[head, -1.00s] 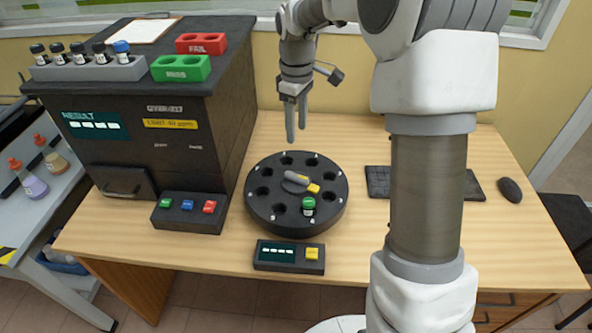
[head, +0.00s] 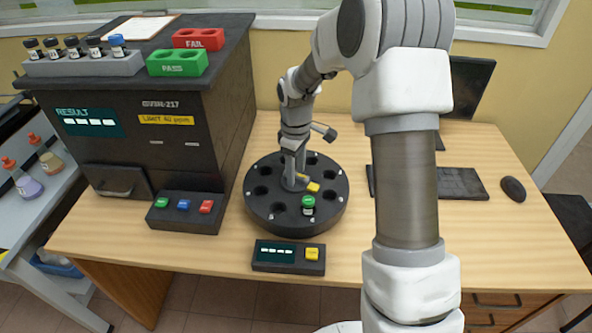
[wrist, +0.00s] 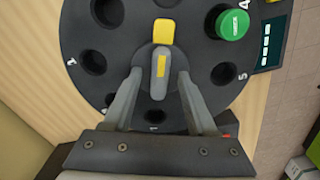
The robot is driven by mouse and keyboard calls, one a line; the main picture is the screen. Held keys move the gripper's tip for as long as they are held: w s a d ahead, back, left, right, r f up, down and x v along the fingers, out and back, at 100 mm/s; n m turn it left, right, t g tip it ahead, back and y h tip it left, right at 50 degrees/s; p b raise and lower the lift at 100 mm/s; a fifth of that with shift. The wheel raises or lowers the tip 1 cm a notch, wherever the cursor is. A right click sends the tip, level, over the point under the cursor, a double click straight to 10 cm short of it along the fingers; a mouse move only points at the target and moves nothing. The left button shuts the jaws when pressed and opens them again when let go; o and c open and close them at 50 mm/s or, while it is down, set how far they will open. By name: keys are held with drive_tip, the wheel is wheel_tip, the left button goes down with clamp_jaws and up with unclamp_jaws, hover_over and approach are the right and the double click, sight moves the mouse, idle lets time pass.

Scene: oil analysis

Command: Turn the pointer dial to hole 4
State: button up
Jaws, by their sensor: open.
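The round black dial (head: 262,215) stands on the desk with a ring of holes. Its grey pointer (wrist: 161,72) has a yellow tip (wrist: 163,31), also visible in the head view (head: 314,187). A green-capped vial (head: 308,203) sits in a rim hole; in the wrist view the vial (wrist: 232,24) is beside the label "4". The yellow tip points to the left of that vial in the wrist view. My gripper (head: 291,183) is down over the dial's middle, fingers open. In the wrist view its fingers (wrist: 157,100) stand on either side of the pointer's grey bar, with gaps visible.
A small display box with a yellow button (head: 312,254) sits in front of the dial. A button panel (head: 186,213) and the black analyser (head: 150,160) stand left.

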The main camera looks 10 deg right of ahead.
clamp_jaws()
drive_tip(key=shift+m, duration=0.3)
drive_tip(key=m+p, duration=0.1)
drive_tip(key=m, duration=0.3)
drive_tip(key=shift+m, duration=2.1)
unclamp_jaws()
